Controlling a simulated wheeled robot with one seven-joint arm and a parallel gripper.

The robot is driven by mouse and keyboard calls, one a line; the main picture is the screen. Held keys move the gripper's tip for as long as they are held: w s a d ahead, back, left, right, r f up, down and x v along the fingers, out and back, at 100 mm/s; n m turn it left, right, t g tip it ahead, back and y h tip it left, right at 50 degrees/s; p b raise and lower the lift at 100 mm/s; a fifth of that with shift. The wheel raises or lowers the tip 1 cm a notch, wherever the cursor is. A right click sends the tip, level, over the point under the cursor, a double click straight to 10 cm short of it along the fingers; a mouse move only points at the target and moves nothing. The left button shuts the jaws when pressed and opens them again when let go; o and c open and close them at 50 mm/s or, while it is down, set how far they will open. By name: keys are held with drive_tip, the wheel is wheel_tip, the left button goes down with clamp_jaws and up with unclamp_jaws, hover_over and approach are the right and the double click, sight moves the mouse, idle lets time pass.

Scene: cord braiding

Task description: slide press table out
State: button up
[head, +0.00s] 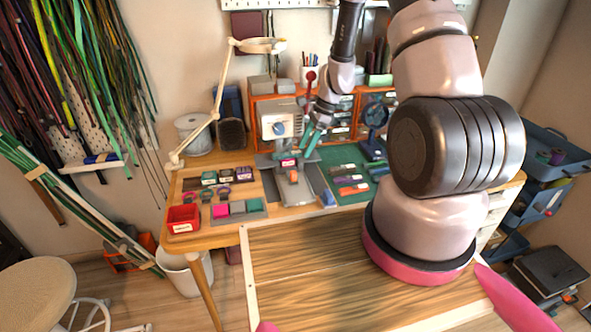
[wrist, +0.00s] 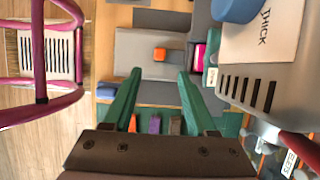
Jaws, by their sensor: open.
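The press (head: 284,112) stands on the workbench, a grey body with a blue dial and a red-knobbed lever. The press head (wrist: 258,55), marked THICK, fills the upper right there. My gripper (head: 311,141) is open, its green fingers beside the press on its right. In the wrist view my gripper (wrist: 159,80) has nothing between its fingertips; contact with the table cannot be told.
A red bin (head: 183,218) and small coloured trays stand left of the press. A green mat (head: 345,155) with coloured pieces lies right of it. A lamp arm (head: 215,100) rises at the left. In the wrist view, a maroon-framed chair (wrist: 45,50) is at left.

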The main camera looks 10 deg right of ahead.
sight(294, 172)
drive_tip(key=x, duration=1)
clamp_jaws()
